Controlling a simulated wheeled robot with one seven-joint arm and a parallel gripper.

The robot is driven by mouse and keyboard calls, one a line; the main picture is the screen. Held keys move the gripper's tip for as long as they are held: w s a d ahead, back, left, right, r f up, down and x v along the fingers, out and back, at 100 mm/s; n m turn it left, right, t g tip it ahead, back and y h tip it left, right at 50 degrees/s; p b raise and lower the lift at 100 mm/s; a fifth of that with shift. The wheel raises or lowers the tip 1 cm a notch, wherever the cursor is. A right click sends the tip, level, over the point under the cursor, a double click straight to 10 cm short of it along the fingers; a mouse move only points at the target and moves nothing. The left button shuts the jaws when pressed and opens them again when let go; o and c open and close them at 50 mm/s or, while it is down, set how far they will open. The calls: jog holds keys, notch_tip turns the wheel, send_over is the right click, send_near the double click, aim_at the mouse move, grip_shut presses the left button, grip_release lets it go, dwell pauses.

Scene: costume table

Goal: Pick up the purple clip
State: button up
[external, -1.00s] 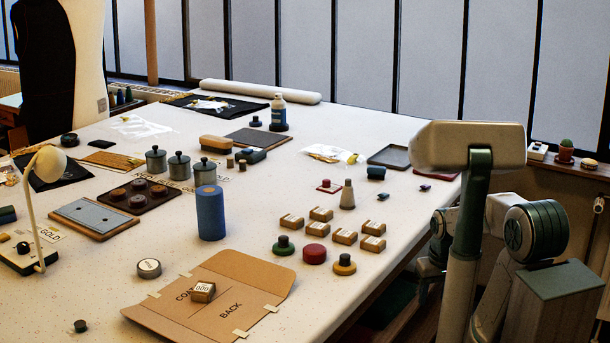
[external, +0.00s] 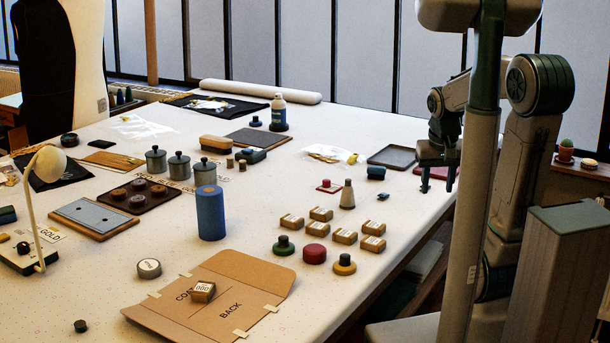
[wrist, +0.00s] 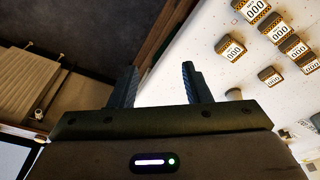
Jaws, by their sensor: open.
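I cannot clearly make out the purple clip in either current view. A small dark clip-like piece (external: 383,197) lies on the table right of the grey cone-shaped piece, but its colour reads more blue-grey. My gripper (external: 437,180) points down at the right edge of the table, in front of the dark red tray (external: 440,172), and hides that spot. In the wrist view my gripper (wrist: 160,86) is open, with nothing seen between its fingers. A small dark object (wrist: 233,94) lies right of the fingers there; what it is cannot be told.
Several labelled wooden blocks (external: 345,236) and three knobbed weights (external: 314,254) stand left of my gripper. A dark tray (external: 391,157) lies behind it. The table's right edge drops to the floor beside my column.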

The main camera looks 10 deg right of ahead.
jog(key=w+d+m+h, duration=0.1)
jog(key=w+d+m, duration=0.3)
jog(key=w, duration=0.9)
jog(key=w+d+m+h, duration=0.2)
jog(key=w+d+m, duration=0.2)
jog(key=w, duration=0.9)
jog(key=shift+t, duration=0.3)
jog(key=x, duration=0.5)
jog(key=p+x, duration=0.1)
jog(key=x, duration=0.2)
jog(key=shift+a+f, duration=0.25)
jog(key=shift+f, duration=0.05)
jog(key=p+x, duration=0.1)
jog(key=x, duration=0.1)
jog(key=w+p+x, duration=0.1)
jog(key=x, duration=0.1)
jog(key=shift+a, duration=0.1)
jog(key=shift+w+f, duration=0.15)
jog(key=shift+f, duration=0.3)
grip_shut()
